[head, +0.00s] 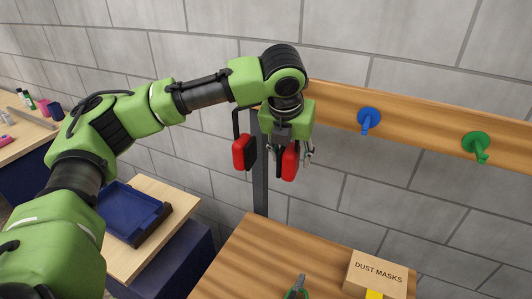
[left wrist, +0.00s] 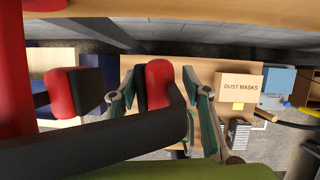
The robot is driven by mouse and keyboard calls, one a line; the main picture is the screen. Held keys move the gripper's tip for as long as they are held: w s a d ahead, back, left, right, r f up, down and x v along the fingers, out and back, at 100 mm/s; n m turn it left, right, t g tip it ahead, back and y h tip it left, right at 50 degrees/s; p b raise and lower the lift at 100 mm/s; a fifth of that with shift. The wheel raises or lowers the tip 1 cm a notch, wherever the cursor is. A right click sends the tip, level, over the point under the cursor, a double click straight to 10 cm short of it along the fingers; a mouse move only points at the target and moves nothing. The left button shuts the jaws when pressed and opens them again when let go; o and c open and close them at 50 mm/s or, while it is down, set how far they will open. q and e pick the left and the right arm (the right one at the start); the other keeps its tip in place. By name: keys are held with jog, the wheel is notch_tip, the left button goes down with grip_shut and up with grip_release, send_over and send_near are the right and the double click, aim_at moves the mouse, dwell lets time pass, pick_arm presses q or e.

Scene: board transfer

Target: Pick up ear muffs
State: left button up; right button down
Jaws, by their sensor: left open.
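The ear muffs have red cups and a black headband and hang at the wooden rail. In the head view the left cup (head: 241,153) is clear, while the right cup (head: 290,162) is partly hidden by my left gripper (head: 294,158). In the left wrist view one cup of the ear muffs (left wrist: 158,78) lies between the open fingers of my left gripper (left wrist: 162,98), with a gap to each finger. The other cup (left wrist: 75,92) is left of the fingers, outside them. The hanging point is hidden by my arm in the head view. My right gripper is not in view.
The wooden rail (head: 420,128) carries a blue peg (head: 369,121) and a green peg (head: 477,146). A dust masks box (head: 376,278) and green-handled tool (head: 297,288) are on the wooden table (head: 250,260) below. A blue tray (head: 125,212) lies on the left table.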

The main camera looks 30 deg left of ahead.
aim_at(292, 146)
pick_arm(q)
jog(key=shift+s, duration=0.1)
grip_shut()
jog(key=shift+r, duration=0.2)
jog(key=shift+r, duration=0.25)
notch_tip(292, 146, up, 2)
jog(key=shift+r+b, duration=0.1)
jog(key=shift+b, duration=0.25)
jog(key=s+d+r+b, duration=0.3)
jog(key=s+d+r, duration=0.6)
jog(key=s+r, duration=0.1)
jog(key=shift+s+b, duration=0.35)
